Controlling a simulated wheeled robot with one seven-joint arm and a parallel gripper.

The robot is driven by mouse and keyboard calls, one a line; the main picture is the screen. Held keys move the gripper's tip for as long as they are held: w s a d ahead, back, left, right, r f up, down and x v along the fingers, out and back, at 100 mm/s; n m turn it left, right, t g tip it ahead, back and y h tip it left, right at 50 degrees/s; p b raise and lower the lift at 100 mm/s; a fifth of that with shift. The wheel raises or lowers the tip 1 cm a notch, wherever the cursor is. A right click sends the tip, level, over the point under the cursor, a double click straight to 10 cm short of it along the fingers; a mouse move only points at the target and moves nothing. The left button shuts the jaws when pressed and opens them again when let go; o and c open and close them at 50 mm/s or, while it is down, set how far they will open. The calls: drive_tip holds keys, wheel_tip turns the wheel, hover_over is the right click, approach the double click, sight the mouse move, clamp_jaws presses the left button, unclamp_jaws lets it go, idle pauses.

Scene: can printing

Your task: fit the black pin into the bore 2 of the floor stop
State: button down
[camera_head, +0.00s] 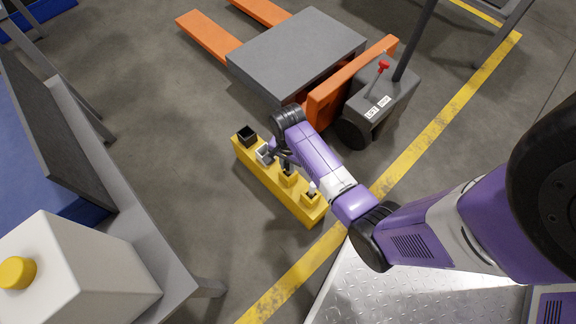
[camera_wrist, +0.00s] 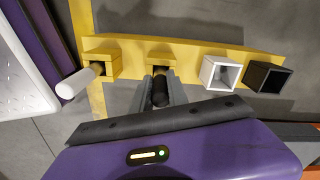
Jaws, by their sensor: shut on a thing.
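The yellow floor stop (camera_head: 262,183) lies on the floor as a long bar; it also shows across the top of the wrist view (camera_wrist: 190,48). It carries two yellow square sockets, one white square tube and one black square tube. My gripper (camera_wrist: 160,90) is shut on the black pin (camera_wrist: 160,92). The pin's far end is at the second yellow socket (camera_wrist: 160,58), between the white pin's socket and the white tube. I cannot tell whether its tip is inside the bore. In the head view my gripper (camera_head: 284,160) hangs over the same socket (camera_head: 289,180).
A white pin (camera_wrist: 78,83) stands in the end socket (camera_wrist: 100,57). The white tube (camera_wrist: 220,72) and black tube (camera_wrist: 267,77) are on the other side. A pallet truck (camera_head: 300,55) is just behind. A table with a white box (camera_head: 75,270) is at left.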

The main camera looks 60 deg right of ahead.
drive_tip(key=c, duration=1.3)
unclamp_jaws()
drive_tip(key=shift+r, duration=0.1)
